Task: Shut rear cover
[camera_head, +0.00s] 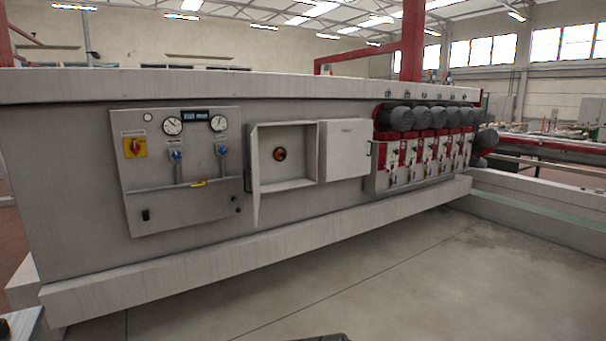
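A grey box (311,154) on the machine's front is open, with a dark and red round knob (280,154) inside. A thin cover (254,190) stands swung out at the box's left edge, seen almost edge-on. A flat light panel (345,148) adjoins the box on the right, with a small dark piece at its right edge. I cannot tell whether this panel is a shut cover or one folded open, nor which is the rear cover. Neither gripper can be made out in this view.
A control panel (165,210) with gauges and a yellow-red switch (134,147) is left of the box. Several grey motors (400,119) stand to the right. A long ledge (250,263) juts out below. The floor (400,270) in front is clear.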

